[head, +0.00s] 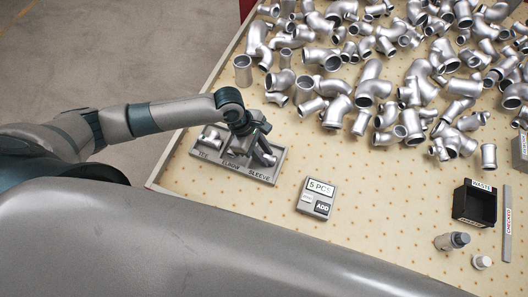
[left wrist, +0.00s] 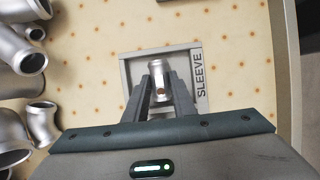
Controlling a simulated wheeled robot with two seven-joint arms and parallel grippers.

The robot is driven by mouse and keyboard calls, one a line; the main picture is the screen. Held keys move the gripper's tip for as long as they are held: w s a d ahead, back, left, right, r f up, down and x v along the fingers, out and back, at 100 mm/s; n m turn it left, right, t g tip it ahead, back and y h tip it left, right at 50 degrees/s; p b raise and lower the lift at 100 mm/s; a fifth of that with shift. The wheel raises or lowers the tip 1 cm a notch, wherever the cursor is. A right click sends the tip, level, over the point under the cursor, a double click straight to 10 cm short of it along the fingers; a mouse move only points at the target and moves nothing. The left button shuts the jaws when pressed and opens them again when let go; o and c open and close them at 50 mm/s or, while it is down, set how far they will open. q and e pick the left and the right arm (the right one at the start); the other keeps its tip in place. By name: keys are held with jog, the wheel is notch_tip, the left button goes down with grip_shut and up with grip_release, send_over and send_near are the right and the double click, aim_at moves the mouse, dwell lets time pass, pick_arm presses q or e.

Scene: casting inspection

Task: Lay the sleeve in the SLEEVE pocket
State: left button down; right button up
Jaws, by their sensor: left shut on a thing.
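The grey tray (head: 281,166) stands at the table's left front, with pockets marked TEE, ELBOW and SLEEVE. My left gripper (head: 262,152) reaches down over its SLEEVE end. In the left wrist view, the left gripper (left wrist: 160,92) is shut on the sleeve (left wrist: 157,67), a short shiny metal tube between the fingertips. The sleeve appears inside the outline of the SLEEVE pocket (left wrist: 193,58). I cannot tell whether it touches the pocket floor. A silver fitting (head: 211,133) lies in the TEE pocket. The arm partly hides the ELBOW pocket. My right gripper is not in view.
Many metal fittings (head: 372,80) lie heaped across the back of the table. A box marked 5 PCS and ADD (head: 316,197) stands right of the tray. The middle front is clear.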

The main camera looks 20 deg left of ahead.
pick_arm(q)
jog(key=c, duration=1.5)
grip_release()
jog(key=shift+f, duration=0.1)
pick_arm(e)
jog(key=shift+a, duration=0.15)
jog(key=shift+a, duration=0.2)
pick_arm(q)
jog(key=b+v, duration=0.2)
jog(key=v, duration=1)
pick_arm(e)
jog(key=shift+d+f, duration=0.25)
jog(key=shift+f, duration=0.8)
